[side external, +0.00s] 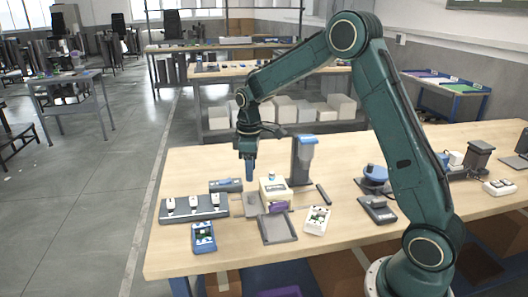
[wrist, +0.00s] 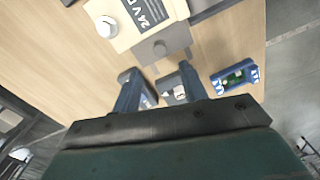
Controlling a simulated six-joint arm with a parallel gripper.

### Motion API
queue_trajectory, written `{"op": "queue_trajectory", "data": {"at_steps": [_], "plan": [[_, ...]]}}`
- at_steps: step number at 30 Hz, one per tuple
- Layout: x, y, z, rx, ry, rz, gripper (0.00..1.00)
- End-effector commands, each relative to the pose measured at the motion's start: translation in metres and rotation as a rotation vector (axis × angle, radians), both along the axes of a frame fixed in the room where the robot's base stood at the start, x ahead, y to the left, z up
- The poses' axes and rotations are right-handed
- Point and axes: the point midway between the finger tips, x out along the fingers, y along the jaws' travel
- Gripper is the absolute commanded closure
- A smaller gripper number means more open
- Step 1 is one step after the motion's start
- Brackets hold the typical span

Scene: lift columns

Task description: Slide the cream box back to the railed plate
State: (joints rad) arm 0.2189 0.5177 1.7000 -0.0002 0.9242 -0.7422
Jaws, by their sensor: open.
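The cream box (side external: 273,190) sits on the table near the middle, with a purple part showing low on its front. In the wrist view the cream box (wrist: 135,22) is at the top, with a "24V" label, a white round knob and a grey block (wrist: 160,45) at its edge. A dark grey plate with raised edges (side external: 278,229), which looks like the railed plate, lies in front of the box and looks empty. My gripper (side external: 250,178) points down behind and left of the box, above the table. In the wrist view its fingers (wrist: 160,80) are apart, not touching the box.
A grey strip with white switches (side external: 194,207) and a blue device (side external: 203,238) lie to the left. A white device (side external: 317,220) lies right of the plate. A blue-topped grey column (side external: 303,160) stands behind right. Bare tabletop lies along the front edge.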

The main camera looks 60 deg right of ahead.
Motion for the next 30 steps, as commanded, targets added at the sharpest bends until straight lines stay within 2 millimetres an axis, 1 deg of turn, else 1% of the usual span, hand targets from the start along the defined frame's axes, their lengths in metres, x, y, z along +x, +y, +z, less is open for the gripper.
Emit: {"op": "queue_trajectory", "data": {"at_steps": [1,3,9,15,21,30], "plan": [[-0.001,0.0,-0.009,0.001,0.004,0.0,0.57],[-0.001,0.0,-0.02,0.001,0.004,0.0,0.57],[-0.001,0.0,-0.05,0.001,0.004,0.0,0.57],[0.0,0.0,-0.074,0.001,0.003,0.0,0.57],[0.0,0.0,-0.087,0.0,0.001,0.0,0.57],[0.0,0.0,-0.089,0.0,0.0,0.0,0.57]]}}
